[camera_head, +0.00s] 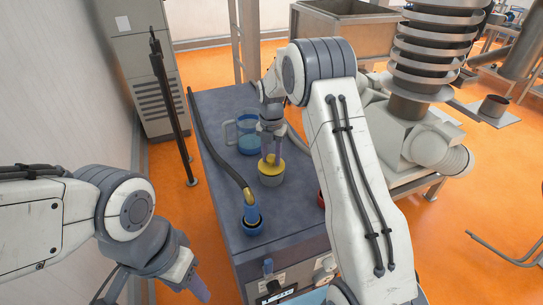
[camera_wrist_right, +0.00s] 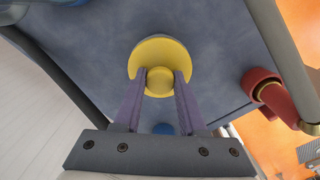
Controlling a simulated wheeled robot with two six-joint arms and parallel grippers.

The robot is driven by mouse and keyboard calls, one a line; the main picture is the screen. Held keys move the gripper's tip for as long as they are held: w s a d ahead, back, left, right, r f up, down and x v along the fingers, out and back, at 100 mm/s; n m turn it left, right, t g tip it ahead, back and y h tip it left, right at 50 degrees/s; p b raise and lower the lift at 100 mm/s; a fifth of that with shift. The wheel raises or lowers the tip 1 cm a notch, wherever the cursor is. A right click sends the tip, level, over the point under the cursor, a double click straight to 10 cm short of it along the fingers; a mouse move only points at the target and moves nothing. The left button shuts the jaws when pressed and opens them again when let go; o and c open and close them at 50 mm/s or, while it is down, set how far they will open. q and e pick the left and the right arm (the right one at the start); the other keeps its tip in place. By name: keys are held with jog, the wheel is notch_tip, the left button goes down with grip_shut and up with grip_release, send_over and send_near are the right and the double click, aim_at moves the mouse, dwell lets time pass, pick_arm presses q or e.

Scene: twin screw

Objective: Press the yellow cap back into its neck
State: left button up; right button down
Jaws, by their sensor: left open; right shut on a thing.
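The yellow cap (camera_head: 264,167) is a round disc with a raised knob. In the head view it is at the top of the short grey neck (camera_head: 271,180) on the bench; I cannot tell how deep it sits. My right gripper (camera_head: 273,157) comes down from above, its purple fingers on either side of the knob. My left gripper (camera_head: 200,288) is open and empty, low at the left, off the bench.
A red fitting (camera_wrist_right: 266,88) is to the right. The bench top (camera_head: 215,105) is clear at the back left.

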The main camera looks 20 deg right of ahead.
jog(key=shift+f, duration=0.3)
grip_release()
dwell(0.4)
jog(key=shift+r, duration=0.1)
jog(key=shift+r+p, duration=2.75)
jog(key=shift+r, duration=0.75)
jog(key=shift+f, duration=0.1)
